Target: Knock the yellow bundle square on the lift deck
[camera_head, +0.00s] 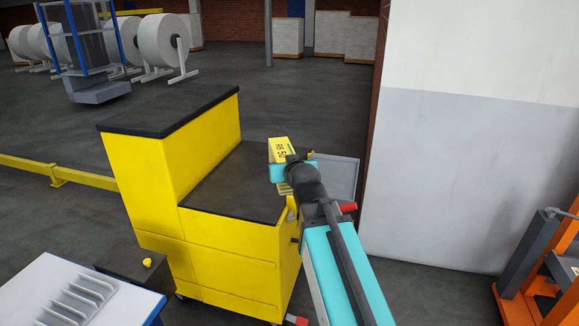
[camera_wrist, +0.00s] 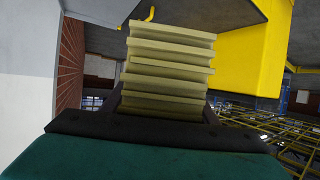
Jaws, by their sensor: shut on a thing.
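The yellow bundle (camera_head: 281,149) has dark print on its top face and shows just beyond the end of my arm in the head view. In the wrist view the bundle (camera_wrist: 168,72) is a stack of uneven pale-yellow layers, some jutting out past others. My gripper (camera_wrist: 163,112) is shut on it, one dark finger at each side. In the head view my gripper (camera_head: 284,172) is partly hidden by my wrist. The bundle is at the right edge of the yellow cart's dark deck (camera_head: 232,185); I cannot tell whether it touches. No deck is clearly identifiable as the lift deck.
The yellow cart has a raised black-topped block (camera_head: 172,108) at left. A grey panel (camera_head: 341,178) is right of the bundle, near a white-and-grey wall (camera_head: 470,150). An orange frame (camera_head: 535,258) stands at right, a white table (camera_head: 50,292) at lower left. Open floor lies behind.

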